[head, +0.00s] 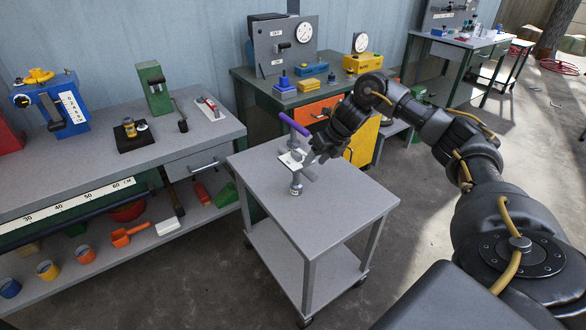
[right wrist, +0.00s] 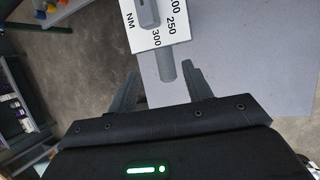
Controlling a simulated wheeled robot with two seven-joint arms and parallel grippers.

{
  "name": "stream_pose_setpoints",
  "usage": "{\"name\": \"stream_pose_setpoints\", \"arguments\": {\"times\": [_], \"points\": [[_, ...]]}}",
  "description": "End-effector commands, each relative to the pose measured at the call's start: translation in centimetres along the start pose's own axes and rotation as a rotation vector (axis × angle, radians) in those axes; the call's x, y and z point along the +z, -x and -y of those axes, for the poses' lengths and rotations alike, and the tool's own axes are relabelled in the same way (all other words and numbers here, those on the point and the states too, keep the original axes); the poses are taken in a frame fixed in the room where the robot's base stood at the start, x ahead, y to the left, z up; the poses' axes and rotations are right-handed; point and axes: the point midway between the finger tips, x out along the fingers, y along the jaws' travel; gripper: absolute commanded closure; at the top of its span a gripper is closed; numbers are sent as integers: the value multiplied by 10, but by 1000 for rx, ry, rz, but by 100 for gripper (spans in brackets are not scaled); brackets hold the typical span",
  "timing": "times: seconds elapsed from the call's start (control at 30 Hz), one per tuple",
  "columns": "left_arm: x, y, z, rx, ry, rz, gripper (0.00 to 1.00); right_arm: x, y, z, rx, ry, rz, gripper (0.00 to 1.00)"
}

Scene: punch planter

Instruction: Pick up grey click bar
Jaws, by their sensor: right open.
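In the right wrist view, the grey bar's end (right wrist: 166,68) points between my fingers below the white plate (right wrist: 160,28), which reads NM and 300, 250. My right gripper (head: 318,155) is open beside it; the right wrist view shows its spread fingers (right wrist: 160,75) on either side of the bar end, with gaps. I cannot tell exactly how bar and post join. My left gripper is not in view.
A long bench (head: 190,150) with tools stands left of the cart. A green bench (head: 300,95) with gauges and orange and yellow fronts is behind it. The cart top around the post is otherwise clear. Open floor lies right of the cart.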

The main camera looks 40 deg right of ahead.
Motion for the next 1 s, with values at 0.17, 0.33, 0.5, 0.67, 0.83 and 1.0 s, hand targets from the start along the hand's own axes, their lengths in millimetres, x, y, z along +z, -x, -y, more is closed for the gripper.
{"name": "stream_pose_setpoints", "arguments": {"times": [0.17, 0.33, 0.5, 0.67, 0.83, 1.0], "points": [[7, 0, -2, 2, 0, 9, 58, -2, -28, 2, 0, -4, -3, 50], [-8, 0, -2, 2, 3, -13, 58, -1, -41, 1, -1, -2, -1, 50], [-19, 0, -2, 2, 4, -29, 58, -1, -46, 0, 0, 0, -2, 50], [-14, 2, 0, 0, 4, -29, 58, -2, -69, 2, 1, -2, -5, 50], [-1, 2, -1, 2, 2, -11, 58, -2, -90, 2, 1, -2, -2, 50], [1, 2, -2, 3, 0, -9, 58, -2, -94, 3, -1, 0, -1, 50]]}}
